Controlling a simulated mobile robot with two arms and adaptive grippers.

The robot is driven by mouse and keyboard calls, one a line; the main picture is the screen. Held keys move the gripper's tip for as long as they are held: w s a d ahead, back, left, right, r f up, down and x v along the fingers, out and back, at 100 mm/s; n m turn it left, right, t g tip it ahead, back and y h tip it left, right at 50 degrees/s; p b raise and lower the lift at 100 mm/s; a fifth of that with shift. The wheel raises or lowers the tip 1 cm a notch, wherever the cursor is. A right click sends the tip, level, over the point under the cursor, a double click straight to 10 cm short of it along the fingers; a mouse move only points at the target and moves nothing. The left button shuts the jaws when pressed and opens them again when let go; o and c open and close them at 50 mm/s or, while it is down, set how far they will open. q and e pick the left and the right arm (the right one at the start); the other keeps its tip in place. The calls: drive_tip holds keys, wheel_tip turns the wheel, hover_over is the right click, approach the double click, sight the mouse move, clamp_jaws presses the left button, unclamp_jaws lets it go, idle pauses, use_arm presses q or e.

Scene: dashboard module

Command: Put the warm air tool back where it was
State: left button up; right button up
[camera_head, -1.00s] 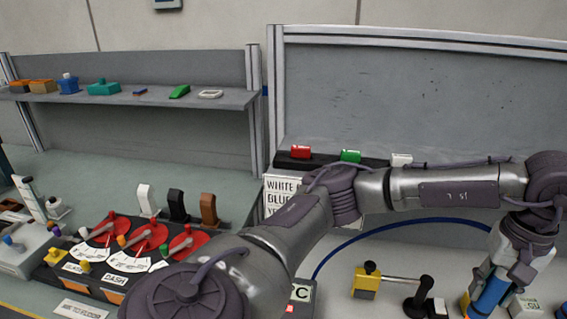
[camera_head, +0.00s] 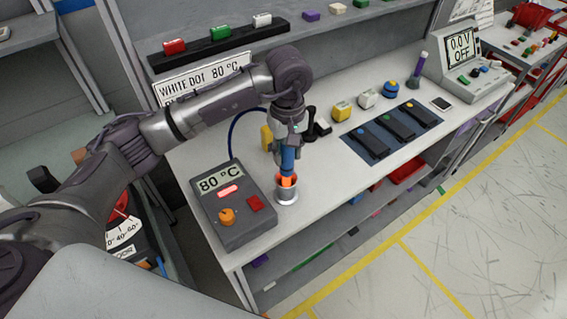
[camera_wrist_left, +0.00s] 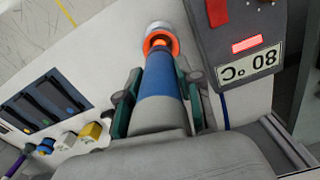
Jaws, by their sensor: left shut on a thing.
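The warm air tool (camera_head: 288,158) has a blue body and a glowing orange nozzle. My left gripper (camera_head: 287,140) is shut around its body and holds it upright, nozzle down. The nozzle is at the mouth of a small silver cup (camera_head: 287,196) on the bench; I cannot tell how far in it is. In the left wrist view the tool (camera_wrist_left: 160,85) lies between the fingers of my gripper (camera_wrist_left: 160,100), with the orange nozzle against the cup (camera_wrist_left: 158,27). A grey control box (camera_head: 233,205) reading 80 °C stands just left of the cup. My right gripper is not in view.
A yellow block (camera_head: 266,138) and a black stand (camera_head: 310,127) are close behind the gripper. Farther right are yellow and white blocks, a dark blue panel (camera_head: 391,131) and a meter (camera_head: 463,60). The bench front edge is close to the cup.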

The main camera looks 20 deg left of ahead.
sight(286, 165)
use_arm(q)
drive_tip(key=f+p, duration=0.1)
drive_tip(key=f, duration=0.2)
drive_tip(key=shift+s+f, duration=0.2)
drive_tip(key=shift+f, duration=0.3)
drive_tip(key=shift+w+f, duration=0.1)
drive_tip(key=shift+f, duration=0.15)
drive_tip(key=o, duration=1.2)
drive_tip(key=shift+c, duration=0.2)
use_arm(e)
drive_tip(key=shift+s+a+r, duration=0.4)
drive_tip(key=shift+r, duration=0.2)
